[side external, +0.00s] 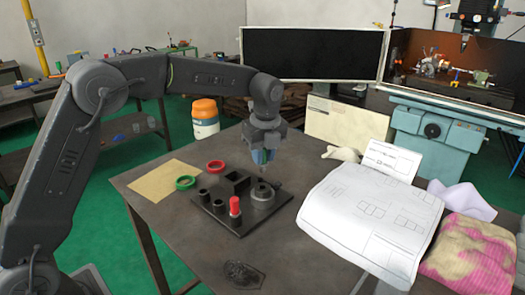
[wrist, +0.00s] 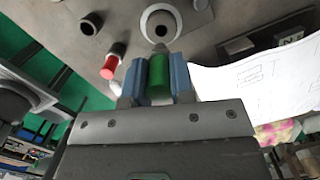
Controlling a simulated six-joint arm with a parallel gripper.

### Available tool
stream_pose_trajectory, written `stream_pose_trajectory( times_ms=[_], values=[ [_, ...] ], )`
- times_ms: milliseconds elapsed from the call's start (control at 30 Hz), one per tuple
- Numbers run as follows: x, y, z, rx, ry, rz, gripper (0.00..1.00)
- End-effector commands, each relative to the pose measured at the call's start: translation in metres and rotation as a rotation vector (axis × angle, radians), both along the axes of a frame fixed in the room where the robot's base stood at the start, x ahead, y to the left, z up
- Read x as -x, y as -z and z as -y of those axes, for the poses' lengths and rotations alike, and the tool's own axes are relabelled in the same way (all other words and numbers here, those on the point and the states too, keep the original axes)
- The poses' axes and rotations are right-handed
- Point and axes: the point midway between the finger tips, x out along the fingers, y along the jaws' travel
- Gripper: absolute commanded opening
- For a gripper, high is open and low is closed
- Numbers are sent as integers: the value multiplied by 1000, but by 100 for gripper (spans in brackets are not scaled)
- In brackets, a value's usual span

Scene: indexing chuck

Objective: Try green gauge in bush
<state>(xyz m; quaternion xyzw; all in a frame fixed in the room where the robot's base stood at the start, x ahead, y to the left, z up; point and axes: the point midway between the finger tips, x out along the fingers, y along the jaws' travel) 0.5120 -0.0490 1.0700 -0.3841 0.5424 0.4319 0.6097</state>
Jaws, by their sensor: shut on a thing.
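My gripper (side external: 263,157) is shut on the green gauge (wrist: 159,76), whose green handle sits between the two blue fingers in the wrist view. The gauge's grey end points toward the round grey chuck with the bush (wrist: 161,25), which shows a dark bore. In the side view the gripper is above the chuck (side external: 262,200), with a small gap seen between the fingers and the chuck. The fingers hide most of the gauge there. I cannot tell whether its tip is touching the bush.
A green ring (side external: 185,182) and a red ring (side external: 216,166) are at the left. Drawing sheets (side external: 370,220) cover the table's right.

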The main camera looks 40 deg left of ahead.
Motion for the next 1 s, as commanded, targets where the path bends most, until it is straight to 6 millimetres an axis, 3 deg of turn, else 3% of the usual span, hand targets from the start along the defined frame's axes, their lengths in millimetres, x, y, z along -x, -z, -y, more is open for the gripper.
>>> stream_pose_trajectory(
  times_ms=[533, 1000],
  values=[
    [0, 39, 0, 0, -1, 0, 0],
    [0, 45, 0, 0, -1, 0, 0]
  ],
)
